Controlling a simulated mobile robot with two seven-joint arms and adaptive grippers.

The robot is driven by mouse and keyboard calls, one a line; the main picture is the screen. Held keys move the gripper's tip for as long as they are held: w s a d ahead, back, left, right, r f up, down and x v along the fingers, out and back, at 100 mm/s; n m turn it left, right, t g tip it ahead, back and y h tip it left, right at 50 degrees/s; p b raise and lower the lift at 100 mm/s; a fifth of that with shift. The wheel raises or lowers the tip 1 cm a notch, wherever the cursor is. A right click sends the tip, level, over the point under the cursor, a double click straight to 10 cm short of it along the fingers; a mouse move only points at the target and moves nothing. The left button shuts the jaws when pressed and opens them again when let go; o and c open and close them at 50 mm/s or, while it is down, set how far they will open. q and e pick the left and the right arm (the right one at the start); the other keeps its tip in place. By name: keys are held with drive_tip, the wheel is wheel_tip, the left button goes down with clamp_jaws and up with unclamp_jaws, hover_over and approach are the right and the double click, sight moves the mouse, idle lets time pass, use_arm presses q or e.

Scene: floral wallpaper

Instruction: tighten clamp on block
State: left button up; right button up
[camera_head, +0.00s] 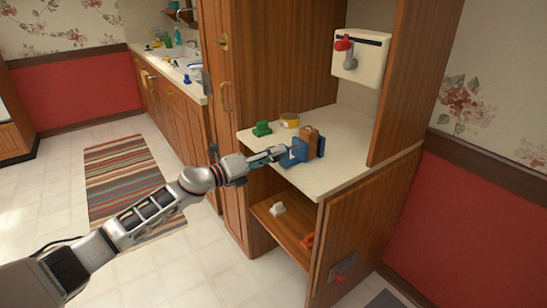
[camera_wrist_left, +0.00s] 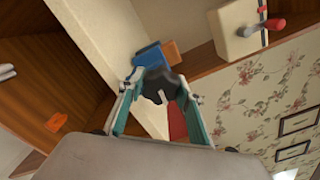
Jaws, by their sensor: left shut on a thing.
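A blue clamp (camera_head: 299,147) stands on the pale counter, with its jaws on either side of an upright brown block (camera_head: 308,137). The clamp (camera_wrist_left: 149,56) and the orange-brown block (camera_wrist_left: 169,52) also show in the left wrist view, just beyond the fingers. My left gripper (camera_head: 277,153) reaches in from the left at the clamp's near side. In the wrist view its teal fingers are shut on a dark knob (camera_wrist_left: 158,84) at the clamp's near end. How tightly the far jaw meets the block is hidden. My right gripper is out of view.
A green object (camera_head: 262,129) and a yellow tape roll (camera_head: 289,120) sit behind on the counter (camera_head: 330,173). A wall-mounted white box (camera_head: 360,62) with a red-knobbed lever is above. A tall cabinet panel rises at right. The shelf below holds a white object (camera_head: 278,208).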

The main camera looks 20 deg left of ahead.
use_arm(q)
drive_tip(key=shift+f+m, duration=0.2)
drive_tip(key=shift+m, duration=0.7)
drive_tip(key=shift+m+b, duration=0.65)
drive_tip(key=shift+m, duration=0.55)
drive_tip(key=shift+r+m, duration=0.1)
drive_tip(key=shift+m, duration=0.2)
drive_tip(key=o, duration=1.1)
